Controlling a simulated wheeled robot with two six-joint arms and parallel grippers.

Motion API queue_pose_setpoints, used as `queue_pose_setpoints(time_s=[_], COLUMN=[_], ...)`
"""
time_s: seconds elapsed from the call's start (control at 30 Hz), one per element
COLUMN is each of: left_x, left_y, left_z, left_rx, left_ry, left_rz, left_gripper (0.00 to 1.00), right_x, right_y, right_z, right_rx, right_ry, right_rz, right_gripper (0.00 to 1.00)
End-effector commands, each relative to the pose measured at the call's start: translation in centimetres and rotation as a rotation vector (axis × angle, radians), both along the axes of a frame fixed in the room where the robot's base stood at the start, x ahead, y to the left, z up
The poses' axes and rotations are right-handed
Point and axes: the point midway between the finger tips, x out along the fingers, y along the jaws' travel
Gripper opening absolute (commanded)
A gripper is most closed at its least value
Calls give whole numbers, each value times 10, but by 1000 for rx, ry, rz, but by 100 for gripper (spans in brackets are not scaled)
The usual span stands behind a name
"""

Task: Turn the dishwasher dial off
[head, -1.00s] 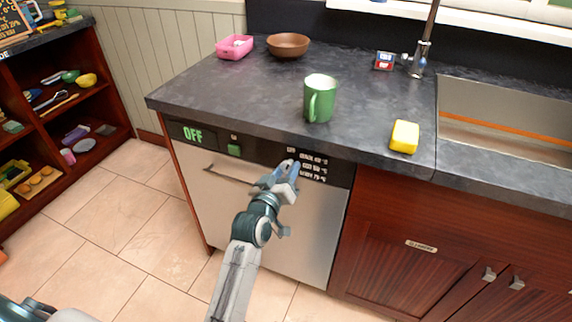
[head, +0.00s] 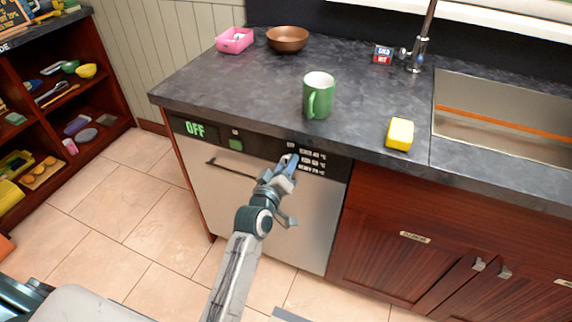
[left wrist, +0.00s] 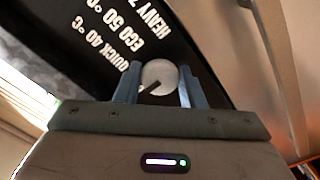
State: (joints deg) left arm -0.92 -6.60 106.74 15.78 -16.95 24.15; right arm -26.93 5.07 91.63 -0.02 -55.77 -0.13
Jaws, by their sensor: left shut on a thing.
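The dishwasher (head: 265,215) stands under the counter with a dark control panel (head: 262,146) along its top. The display at the panel's left reads OFF in green (head: 195,129). The pale round dial (left wrist: 160,73) shows between my left gripper's fingers in the left wrist view, with a dark mark pointing to its lower left. My left gripper (head: 288,164) is shut on the dial, its blue fingers on either side. White labels (left wrist: 135,45) QUICK, ECO and HEAVY lie beside the dial. In the head view my fingers hide the dial. My right gripper is not in view.
A green button (head: 236,144) and the door handle (head: 228,171) are left of my gripper. A green mug (head: 319,97) and a yellow sponge (head: 400,134) stand on the counter above. The floor (head: 130,215) at left is clear.

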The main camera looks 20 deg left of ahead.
Motion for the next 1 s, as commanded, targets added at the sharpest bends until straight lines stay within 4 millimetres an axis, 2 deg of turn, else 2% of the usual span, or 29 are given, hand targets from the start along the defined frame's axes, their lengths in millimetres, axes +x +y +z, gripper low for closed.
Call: queue_pose_setpoints(time_s=[0.17, 0.2, 0.3, 0.67, 0.83, 1.0], left_x=[0, 0, 0, -6, -33, -68], left_y=[0, 0, 0, 0, 3, 5], left_z=[0, 0, 0, 0, -2, -3], left_rx=[-1, -1, -1, 0, 1, 0], left_ry=[-1, -1, -1, 0, 1, 3], left_rz=[0, 0, -1, 0, 0, 0], left_gripper=[13, 40, 56, 56, 56, 56], right_x=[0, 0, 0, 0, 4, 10], right_y=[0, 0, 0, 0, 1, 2], right_z=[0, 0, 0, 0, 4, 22], right_rx=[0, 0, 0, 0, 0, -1], right_ry=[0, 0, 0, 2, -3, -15], right_rz=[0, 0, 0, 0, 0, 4], right_gripper=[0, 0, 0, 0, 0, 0])
